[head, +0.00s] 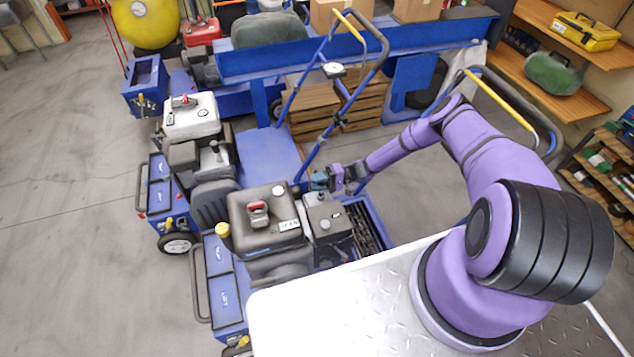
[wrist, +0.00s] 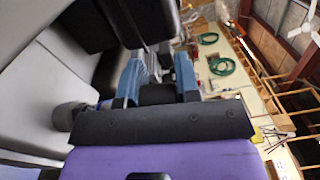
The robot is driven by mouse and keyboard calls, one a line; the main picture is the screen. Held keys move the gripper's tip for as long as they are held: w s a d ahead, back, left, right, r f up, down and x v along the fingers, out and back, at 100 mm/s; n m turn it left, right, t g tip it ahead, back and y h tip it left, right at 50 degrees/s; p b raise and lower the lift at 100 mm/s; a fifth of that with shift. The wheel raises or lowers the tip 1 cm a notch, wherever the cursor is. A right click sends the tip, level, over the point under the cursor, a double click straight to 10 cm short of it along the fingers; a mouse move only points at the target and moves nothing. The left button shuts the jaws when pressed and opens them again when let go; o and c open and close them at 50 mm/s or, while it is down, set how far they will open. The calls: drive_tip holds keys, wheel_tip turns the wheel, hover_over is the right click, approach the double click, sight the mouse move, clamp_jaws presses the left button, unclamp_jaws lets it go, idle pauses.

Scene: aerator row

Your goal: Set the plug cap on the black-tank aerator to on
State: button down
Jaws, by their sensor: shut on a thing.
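The black-tank aerator (head: 265,220) is the nearest machine in the head view. It has a dark tank with a red handle-like part on top and a grey engine block (head: 326,222) to its right. My gripper (head: 320,180) reaches in low at the far side of that block. In the wrist view my gripper's blue fingers (wrist: 158,75) are closed on a small dark part between them. It sits where the plug cap would be, but its shape and its on or off setting are too hidden to tell. Dark engine parts lie close around the fingertips.
A white-tank aerator (head: 190,115) and a red-tank one (head: 202,32) stand behind. Blue and yellow handlebars (head: 340,90) rise close to my arm. Shelves (head: 545,75) line the right. Open concrete floor (head: 70,190) is at the left.

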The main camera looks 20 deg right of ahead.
drive_tip(key=c, duration=0.8)
unclamp_jaws()
drive_tip(key=shift+w+d+r, duration=0.1)
drive_tip(key=shift+w+d, duration=0.1)
drive_tip(key=shift+s+a, duration=0.1)
drive_tip(key=shift+s+a, duration=0.1)
drive_tip(key=shift+s, duration=0.05)
